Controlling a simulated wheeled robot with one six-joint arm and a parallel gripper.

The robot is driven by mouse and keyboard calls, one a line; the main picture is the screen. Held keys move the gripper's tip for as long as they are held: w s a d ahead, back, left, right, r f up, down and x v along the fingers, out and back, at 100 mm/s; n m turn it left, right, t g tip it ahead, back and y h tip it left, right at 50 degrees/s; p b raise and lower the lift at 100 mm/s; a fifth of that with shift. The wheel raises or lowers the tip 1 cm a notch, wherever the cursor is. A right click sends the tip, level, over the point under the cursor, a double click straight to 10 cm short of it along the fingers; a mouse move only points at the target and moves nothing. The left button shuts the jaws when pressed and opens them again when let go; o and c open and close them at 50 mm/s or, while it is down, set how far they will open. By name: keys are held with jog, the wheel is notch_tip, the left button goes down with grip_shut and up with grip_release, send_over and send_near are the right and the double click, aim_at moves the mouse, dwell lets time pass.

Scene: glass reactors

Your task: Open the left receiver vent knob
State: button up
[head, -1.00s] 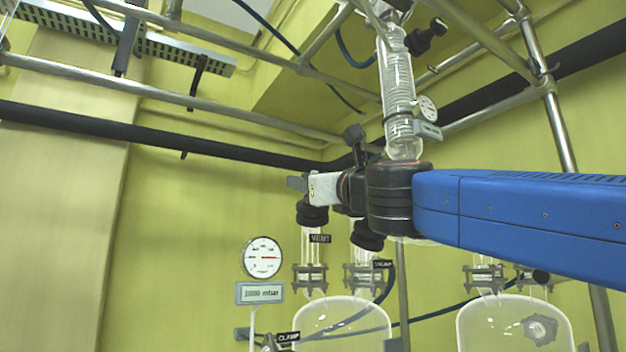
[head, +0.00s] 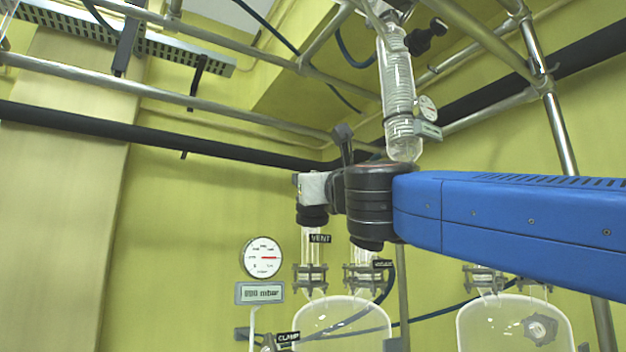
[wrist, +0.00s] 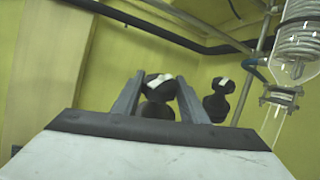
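The vent knob (head: 312,214) is a black ribbed cap on a glass neck of the left receiver (head: 342,322), above the VENT label (head: 320,239). In the head view my gripper (head: 313,187) is just above and in front of it, its fingers mostly hidden. In the wrist view the two grey fingers (wrist: 158,97) stand apart, with a black knob (wrist: 155,108) with a white mark showing between them. Its sides look close to the fingertips; contact cannot be told. A second black knob (wrist: 217,105) shows to the right.
A dial gauge (head: 263,257) and pressure display (head: 260,293) stand left of the receiver. A glass condenser (head: 397,90) hangs above my wrist. Another receiver (head: 515,325) is to the right. Metal rods and a black pipe (head: 150,143) cross behind.

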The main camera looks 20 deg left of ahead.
jog(key=o, duration=0.9)
jog(key=v, duration=0.8)
